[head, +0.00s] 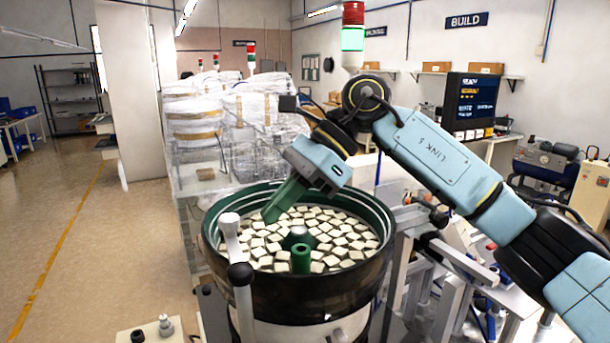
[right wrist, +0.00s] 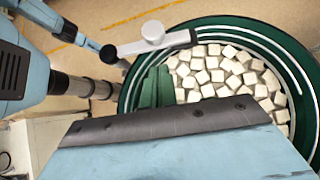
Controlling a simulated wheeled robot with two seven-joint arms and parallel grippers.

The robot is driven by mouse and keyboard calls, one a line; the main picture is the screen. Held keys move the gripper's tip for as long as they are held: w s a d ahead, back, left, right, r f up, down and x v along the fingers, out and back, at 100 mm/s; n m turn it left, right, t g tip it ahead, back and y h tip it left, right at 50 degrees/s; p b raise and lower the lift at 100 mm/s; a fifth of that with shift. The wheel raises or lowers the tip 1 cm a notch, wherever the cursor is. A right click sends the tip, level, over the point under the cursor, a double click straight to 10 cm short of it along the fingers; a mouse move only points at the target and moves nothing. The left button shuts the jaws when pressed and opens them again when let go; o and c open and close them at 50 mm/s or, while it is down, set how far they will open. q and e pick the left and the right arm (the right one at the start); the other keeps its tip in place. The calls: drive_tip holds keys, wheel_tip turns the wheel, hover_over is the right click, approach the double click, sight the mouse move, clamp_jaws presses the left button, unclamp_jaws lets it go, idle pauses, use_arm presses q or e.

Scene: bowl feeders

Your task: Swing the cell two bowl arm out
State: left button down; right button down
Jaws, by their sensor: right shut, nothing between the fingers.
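The bowl feeder (head: 300,290) has a dark outer wall and a green inside, and it holds many pale square parts (head: 335,235). A light grey arm (head: 243,310) with a rounded top and a black ball knob stands at the bowl's near left side. In the right wrist view this arm (right wrist: 155,40) reaches to the bowl's rim. My right gripper (head: 270,213) has green fingers, is shut and empty, and points down over the left inside of the bowl, apart from the grey arm. It also shows in the right wrist view (right wrist: 155,88). My left gripper is not in view.
A red and green signal light (head: 352,38) stands behind the bowl. Wrapped machines (head: 255,115) stand farther back. Metal frames (head: 440,270) crowd the right side. The floor (head: 110,240) to the left is clear.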

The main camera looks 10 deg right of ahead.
sight(232, 237)
drive_tip(key=shift+s+a+r+p, duration=0.1)
drive_tip(key=shift+s+a+p, duration=0.05)
drive_tip(key=shift+a, duration=0.4)
drive_tip(key=shift+s+a+r+p, duration=0.1)
drive_tip(key=shift+a+p, duration=0.05)
drive_tip(key=shift+a, duration=0.35)
drive_tip(key=shift+a+f, duration=0.1)
drive_tip(key=shift+a, duration=0.1)
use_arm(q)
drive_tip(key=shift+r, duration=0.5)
